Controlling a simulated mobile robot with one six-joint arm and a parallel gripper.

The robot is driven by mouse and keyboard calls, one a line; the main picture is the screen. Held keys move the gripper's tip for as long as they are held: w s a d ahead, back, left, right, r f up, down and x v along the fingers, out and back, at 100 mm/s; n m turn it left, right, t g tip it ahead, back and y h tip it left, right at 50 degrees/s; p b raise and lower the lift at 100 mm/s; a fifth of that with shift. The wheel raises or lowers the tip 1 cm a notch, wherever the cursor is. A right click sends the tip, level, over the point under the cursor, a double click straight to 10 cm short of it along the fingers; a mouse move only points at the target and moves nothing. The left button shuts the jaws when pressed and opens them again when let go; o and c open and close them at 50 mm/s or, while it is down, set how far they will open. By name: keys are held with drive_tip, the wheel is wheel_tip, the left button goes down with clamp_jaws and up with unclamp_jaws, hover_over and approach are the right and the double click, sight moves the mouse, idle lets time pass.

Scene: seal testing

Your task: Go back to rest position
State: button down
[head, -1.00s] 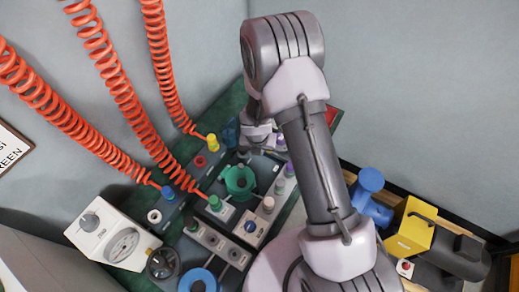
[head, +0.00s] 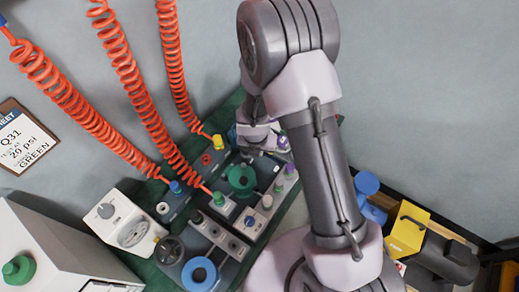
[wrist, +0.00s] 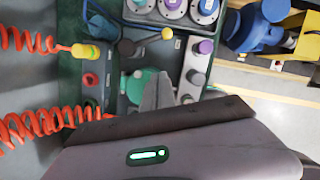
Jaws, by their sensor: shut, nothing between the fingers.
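My arm reaches up through the middle of the head view and bends over the back of the test bench. My gripper (wrist: 160,90) shows in the wrist view as grey fingers held together, with nothing between them. It hangs above the bench, near a green round part (wrist: 137,84) and a row of knobs. In the head view the arm's wrist hides the far end of the bench, and the fingertips are hard to make out there.
Orange coiled hoses (head: 125,70) hang at the left. A yellow block (head: 408,228) and a blue part (head: 368,184) are at the right. A sign (head: 22,137) is on the left wall.

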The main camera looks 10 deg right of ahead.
idle(0.3)
drive_tip(key=s+d+r+m+t+h+b, duration=0.15)
drive_tip(key=d+r+m, duration=0.25)
drive_tip(key=r+m, duration=0.55)
drive_tip(key=s+d+r+m+b, duration=0.2)
drive_tip(key=s+d+r+m, duration=0.1)
drive_tip(key=r+m, duration=0.7)
drive_tip(key=s+a+r+m+y, duration=0.2)
drive_tip(key=s+a+r+m, duration=0.1)
drive_tip(key=s+m, duration=0.5)
drive_tip(key=s+a+r+m+t+y+b, duration=0.1)
drive_tip(key=s+a+r+m+y, duration=0.1)
drive_tip(key=s+r+m, duration=0.4)
drive_tip(key=s+a+m, duration=0.1)
drive_tip(key=s+m, duration=0.1)
drive_tip(key=s, duration=0.1)
drive_tip(key=shift+a+r+y+b, duration=0.2)
drive_tip(key=shift+r+y+b, duration=0.05)
drive_tip(key=shift+y+b, duration=0.1)
drive_tip(key=shift+t, duration=0.25)
